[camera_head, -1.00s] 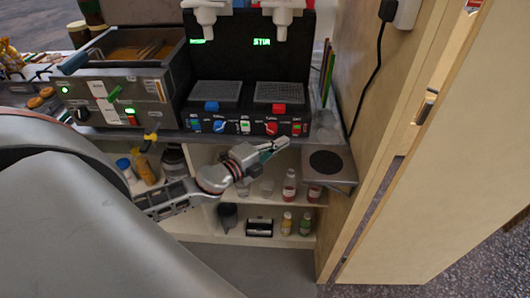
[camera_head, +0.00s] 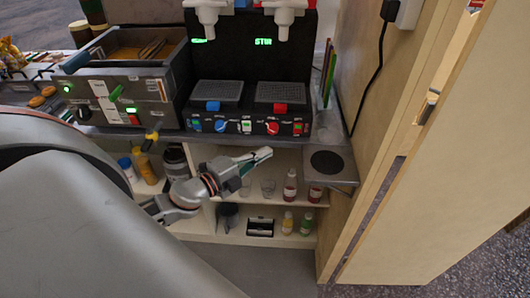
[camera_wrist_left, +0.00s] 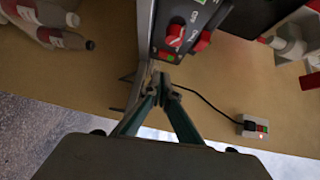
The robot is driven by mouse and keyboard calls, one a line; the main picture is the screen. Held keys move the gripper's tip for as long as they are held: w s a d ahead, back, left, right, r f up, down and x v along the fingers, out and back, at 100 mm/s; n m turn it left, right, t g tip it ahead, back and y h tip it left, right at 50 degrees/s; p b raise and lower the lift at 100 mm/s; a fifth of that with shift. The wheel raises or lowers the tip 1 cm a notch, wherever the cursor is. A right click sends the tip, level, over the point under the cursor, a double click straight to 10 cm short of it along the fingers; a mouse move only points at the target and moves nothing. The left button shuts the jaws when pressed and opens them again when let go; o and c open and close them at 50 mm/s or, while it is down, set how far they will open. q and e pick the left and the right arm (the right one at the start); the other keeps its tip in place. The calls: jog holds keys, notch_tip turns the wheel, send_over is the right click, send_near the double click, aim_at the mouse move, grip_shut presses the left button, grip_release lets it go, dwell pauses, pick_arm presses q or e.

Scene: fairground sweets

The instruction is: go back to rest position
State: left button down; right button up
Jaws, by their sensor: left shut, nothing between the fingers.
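My left gripper (camera_head: 264,154) is in front of the counter's front edge, below the black drink machine (camera_head: 250,105). Its fingers are shut with nothing between them. The fingers also show in the left wrist view (camera_wrist_left: 161,84), tips together. The wrist view shows red knobs on a dark panel (camera_wrist_left: 178,35) beyond the tips. My right gripper is in neither view.
Below the counter, an open shelf (camera_head: 270,205) holds bottles and cups. A metal side plate with a dark disc (camera_head: 325,162) juts out at the right, beside a wooden wall (camera_head: 362,130). A grey unit with an open top (camera_head: 125,85) stands at the left.

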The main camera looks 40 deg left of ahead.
pick_arm(q)
jog(key=s+d+f+n+g, duration=0.3)
jog(key=s+d+f+n, duration=0.4)
jog(key=f, duration=0.4)
jog(key=s+d+f+n+g+y, duration=0.1)
jog(key=s+d+f+n+g, duration=0.2)
jog(key=s+d+f+n, duration=0.4)
notch_tip(320, 180, down, 4)
jog(key=s+n, duration=0.1)
jog(key=s, duration=0.1)
jog(key=shift+s+d+f+n, duration=0.2)
jog(key=shift+s+d+n, duration=0.2)
dwell(0.7)
